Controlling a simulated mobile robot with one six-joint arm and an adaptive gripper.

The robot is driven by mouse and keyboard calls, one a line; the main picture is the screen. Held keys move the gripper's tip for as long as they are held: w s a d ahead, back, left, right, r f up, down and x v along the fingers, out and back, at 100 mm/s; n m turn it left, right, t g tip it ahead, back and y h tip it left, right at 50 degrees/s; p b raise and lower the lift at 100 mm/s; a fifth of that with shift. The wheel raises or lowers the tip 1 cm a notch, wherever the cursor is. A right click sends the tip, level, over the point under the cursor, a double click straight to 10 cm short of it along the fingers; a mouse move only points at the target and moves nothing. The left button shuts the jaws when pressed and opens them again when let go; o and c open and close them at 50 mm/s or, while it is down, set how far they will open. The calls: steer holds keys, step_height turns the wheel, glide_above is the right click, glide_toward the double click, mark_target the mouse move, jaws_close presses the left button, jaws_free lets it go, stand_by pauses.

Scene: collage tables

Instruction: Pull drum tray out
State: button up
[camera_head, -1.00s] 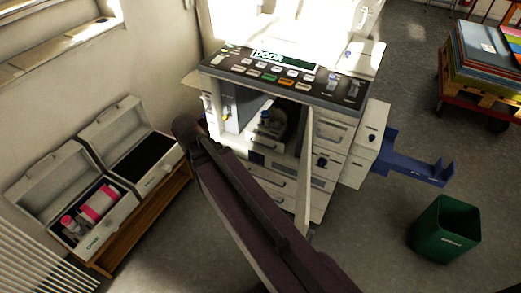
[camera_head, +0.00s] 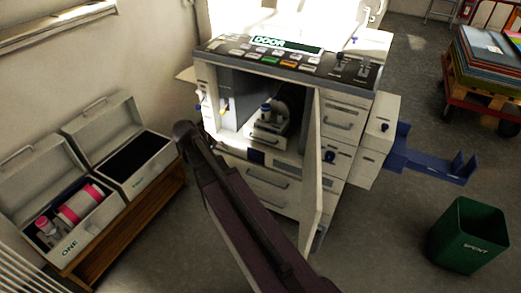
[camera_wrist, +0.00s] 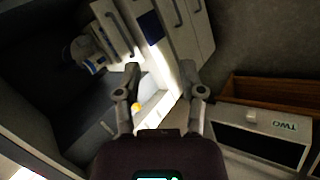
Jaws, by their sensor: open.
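The drum tray (camera_head: 266,136) is a white drawer front with a handle, inside the open compartment of the copier (camera_head: 268,188). A dark drum with a blue-capped part (camera_head: 267,110) sits on it. In the wrist view the tray (camera_wrist: 112,28) and its blue-and-white part (camera_wrist: 88,52) show at upper left. My gripper (camera_wrist: 161,95) is open, its two fingers apart with nothing between them. It is away from the tray, near the compartment's left side. In the head view my arm reaches up left of the tray, and its fingers cannot be made out.
The copier door (camera_head: 314,170) stands open to the tray's right. Case ONE (camera_head: 75,240) holds a pink-and-white drum and a bottle. Case TWO (camera_head: 148,178) is open, with a dark interior. A green SPENT bin (camera_head: 468,236) and blue bracket (camera_head: 430,168) are at right. A loaded pallet cart stands behind.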

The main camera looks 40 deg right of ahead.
steer(key=w+d+f+n+h+b, duration=0.1)
steer(key=w+d+f+h+b, duration=0.7)
steer(key=b, duration=1.7)
steer(key=w+d+f, duration=0.3)
steer(key=d+f, duration=0.1)
steer(key=f, duration=0.2)
steer(key=shift+d+f+n+t, duration=0.3)
steer(key=shift+d+f, duration=0.05)
steer(key=shift+d, duration=0.05)
steer(key=shift+d, duration=0.1)
steer(key=b+x, duration=0.1)
steer(key=x, duration=0.5)
steer(key=b+x, duration=0.1)
steer(key=x, duration=0.6)
steer(key=shift+d+r, duration=0.15)
steer(key=shift+d, duration=0.25)
jaws_close()
